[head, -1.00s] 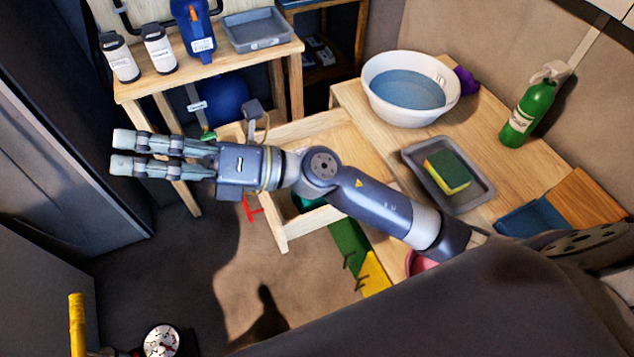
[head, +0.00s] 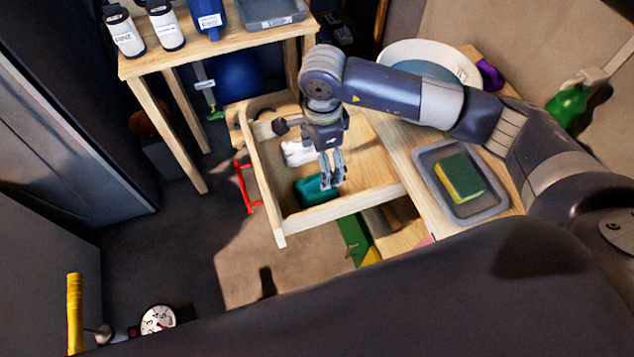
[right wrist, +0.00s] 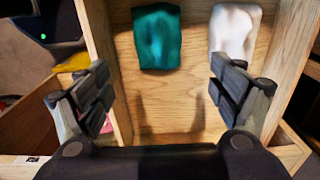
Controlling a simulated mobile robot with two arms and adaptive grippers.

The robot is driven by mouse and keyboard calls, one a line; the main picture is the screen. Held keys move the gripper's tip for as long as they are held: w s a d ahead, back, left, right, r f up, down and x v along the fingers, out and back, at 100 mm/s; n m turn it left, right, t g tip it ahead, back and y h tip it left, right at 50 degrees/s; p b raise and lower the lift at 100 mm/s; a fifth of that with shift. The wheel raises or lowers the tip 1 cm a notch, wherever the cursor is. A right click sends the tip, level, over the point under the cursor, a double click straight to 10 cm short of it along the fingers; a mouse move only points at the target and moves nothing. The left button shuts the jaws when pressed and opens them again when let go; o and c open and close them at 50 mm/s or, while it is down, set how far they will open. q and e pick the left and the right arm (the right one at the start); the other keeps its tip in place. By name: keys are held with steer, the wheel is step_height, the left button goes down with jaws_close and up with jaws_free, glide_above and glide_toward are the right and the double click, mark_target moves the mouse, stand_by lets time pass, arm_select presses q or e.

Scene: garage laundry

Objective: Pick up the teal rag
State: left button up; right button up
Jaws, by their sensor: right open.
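The teal rag (head: 311,193) lies folded in the open wooden drawer (head: 264,190), near its front corner. In the right wrist view the teal rag (right wrist: 157,36) shows at the top, ahead of the fingers and a little left of the middle between them. My right gripper (head: 332,187) points down over the drawer, beside and partly in front of the rag in the head view. In the right wrist view its fingers (right wrist: 165,88) are spread wide with nothing between them. My left gripper is not in view.
A white cloth (head: 299,152) lies in the drawer beside the rag, and the drawer walls stand close around. A grey tray (head: 490,208) with a sponge (head: 460,178) and a white basin (head: 400,52) are on the bench. A red handle (head: 247,187) is on the drawer front.

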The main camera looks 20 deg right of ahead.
mark_target(316, 185)
step_height(316, 185, down, 9)
steer(key=shift+r+p, duration=0.1)
steer(key=shift+p, duration=0.55)
steer(key=shift+s, duration=0.2)
steer(key=c, duration=1.3)
